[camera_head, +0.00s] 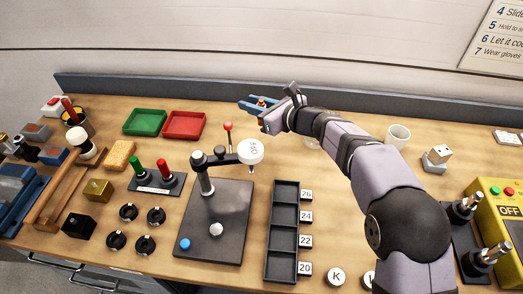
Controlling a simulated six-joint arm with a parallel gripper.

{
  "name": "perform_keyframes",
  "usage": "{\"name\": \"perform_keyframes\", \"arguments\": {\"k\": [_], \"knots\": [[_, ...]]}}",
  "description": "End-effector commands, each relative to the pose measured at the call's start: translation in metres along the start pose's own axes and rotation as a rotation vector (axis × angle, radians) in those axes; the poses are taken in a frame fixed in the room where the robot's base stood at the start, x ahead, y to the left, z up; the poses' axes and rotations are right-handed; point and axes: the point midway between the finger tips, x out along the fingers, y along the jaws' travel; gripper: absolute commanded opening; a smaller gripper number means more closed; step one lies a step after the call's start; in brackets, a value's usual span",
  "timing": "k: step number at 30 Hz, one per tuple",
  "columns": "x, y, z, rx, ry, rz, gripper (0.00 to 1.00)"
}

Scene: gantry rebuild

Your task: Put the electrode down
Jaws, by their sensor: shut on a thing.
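My gripper (260,103) is at the back middle of the bench, near the rear ledge. Its blue fingers are closed around a small orange-and-dark thing (262,102), which I take to be the electrode. Only a little of it shows between the fingers. I cannot tell whether it touches the bench or hangs just above it.
A stand with an OFF disc (250,151) and a red-knobbed lever (228,127) is in front of my gripper. Red (184,125) and green (145,123) trays lie left. A black compartment tray (284,203) is nearer. A white mug (398,136) stands right.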

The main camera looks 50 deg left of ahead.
Motion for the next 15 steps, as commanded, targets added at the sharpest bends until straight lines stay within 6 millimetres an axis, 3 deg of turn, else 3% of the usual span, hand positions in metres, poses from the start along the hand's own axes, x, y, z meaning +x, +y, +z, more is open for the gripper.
{"name": "perform_keyframes", "arguments": {"k": [8, 15], "knots": [[0.004, 0.000, -0.012, 0.000, -0.001, 0.000, 0.00], [0.013, 0.000, -0.043, 0.003, 0.001, 0.001, 0.00]]}}
